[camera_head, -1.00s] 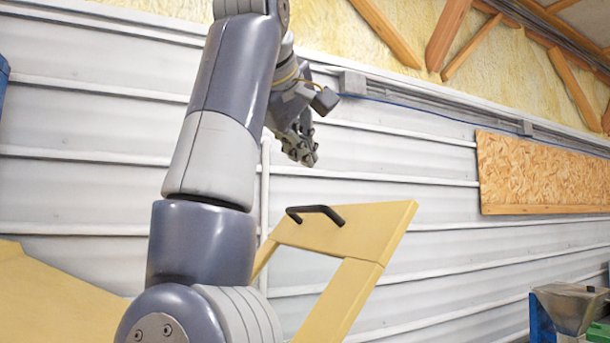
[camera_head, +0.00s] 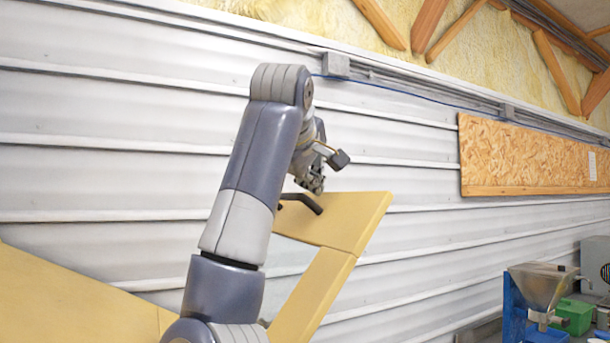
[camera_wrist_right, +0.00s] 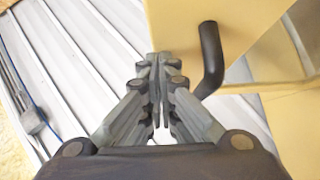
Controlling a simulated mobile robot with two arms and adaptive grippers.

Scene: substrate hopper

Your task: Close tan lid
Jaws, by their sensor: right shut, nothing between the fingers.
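The tan lid (camera_head: 345,222) is raised and tilted, an open frame with a solid top panel. A black handle (camera_head: 303,201) is fixed on that panel. My right gripper (camera_head: 317,187) is just above the handle in the head view, its fingers partly turned away. In the right wrist view my right gripper (camera_wrist_right: 160,62) is shut and empty, its fingers pointing toward the tan panel (camera_wrist_right: 180,25). The black handle (camera_wrist_right: 210,60) stands just right of the fingertips; I cannot tell whether they touch. My left gripper is out of view.
The tan hopper body (camera_head: 60,300) is at the lower left. A white corrugated wall (camera_head: 110,120) stands behind. A particle board (camera_head: 530,155) hangs on it. A metal funnel (camera_head: 540,285) on a blue stand and a green box (camera_head: 575,315) are at the lower right.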

